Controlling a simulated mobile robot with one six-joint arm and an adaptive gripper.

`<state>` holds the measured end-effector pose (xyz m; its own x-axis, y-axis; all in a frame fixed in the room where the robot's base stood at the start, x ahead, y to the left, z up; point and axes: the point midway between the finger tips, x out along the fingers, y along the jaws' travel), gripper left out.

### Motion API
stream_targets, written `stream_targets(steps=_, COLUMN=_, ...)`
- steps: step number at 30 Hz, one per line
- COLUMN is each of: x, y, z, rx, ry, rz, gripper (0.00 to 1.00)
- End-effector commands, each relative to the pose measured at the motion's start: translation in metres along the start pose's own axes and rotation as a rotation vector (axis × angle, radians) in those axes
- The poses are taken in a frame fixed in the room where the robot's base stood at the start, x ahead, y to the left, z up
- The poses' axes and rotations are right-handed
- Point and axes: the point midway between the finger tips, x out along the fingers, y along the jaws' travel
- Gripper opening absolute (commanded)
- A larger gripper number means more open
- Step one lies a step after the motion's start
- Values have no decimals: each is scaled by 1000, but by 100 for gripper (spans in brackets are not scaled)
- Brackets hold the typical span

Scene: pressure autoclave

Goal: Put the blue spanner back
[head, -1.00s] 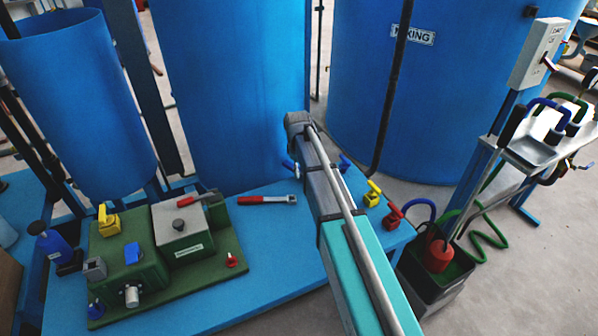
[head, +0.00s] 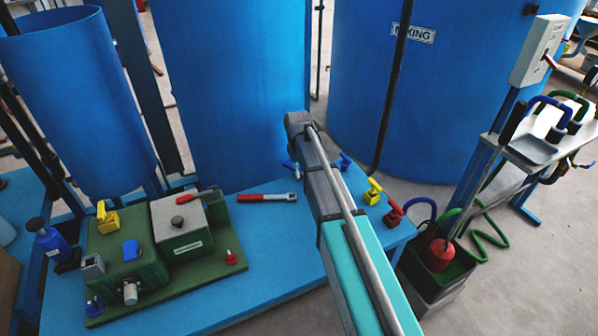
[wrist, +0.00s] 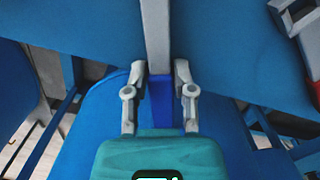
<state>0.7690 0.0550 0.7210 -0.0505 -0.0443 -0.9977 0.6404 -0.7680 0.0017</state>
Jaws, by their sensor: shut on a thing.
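My gripper (wrist: 160,88) is shut on the blue spanner in the wrist view. The spanner's blue handle (wrist: 160,90) sits between the two fingers, and its grey shaft (wrist: 156,35) runs from there to the top of the picture. The far end is outside the wrist view. In the head view my arm hides the gripper and most or all of the spanner. Small blue parts show at both sides of the arm's end; I cannot tell what they belong to. Blue surfaces lie behind the spanner in the wrist view; I cannot tell if it touches them.
A red-handled spanner (head: 267,198) lies on the blue table (head: 285,245), left of my arm; its head shows in the wrist view. A green machine (head: 130,265) stands at the left. Yellow (head: 372,192) and red (head: 394,214) valves are to the right. Large blue tanks (head: 235,90) stand behind.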

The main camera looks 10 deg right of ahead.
Motion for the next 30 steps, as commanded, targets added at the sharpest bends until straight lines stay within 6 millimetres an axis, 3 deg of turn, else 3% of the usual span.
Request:
stream_targets(steps=21, x=13, y=-3, z=5, rx=0, ry=-7, rz=-5, gripper=0)
stream_targets(steps=22, x=13, y=-3, z=5, rx=1, ry=-7, rz=-5, gripper=48)
stream_targets(steps=28, x=12, y=-3, z=5, rx=1, ry=-7, rz=-5, gripper=86)
stream_targets(steps=30, x=12, y=-2, z=4, rx=1, ry=-6, rz=-4, gripper=86)
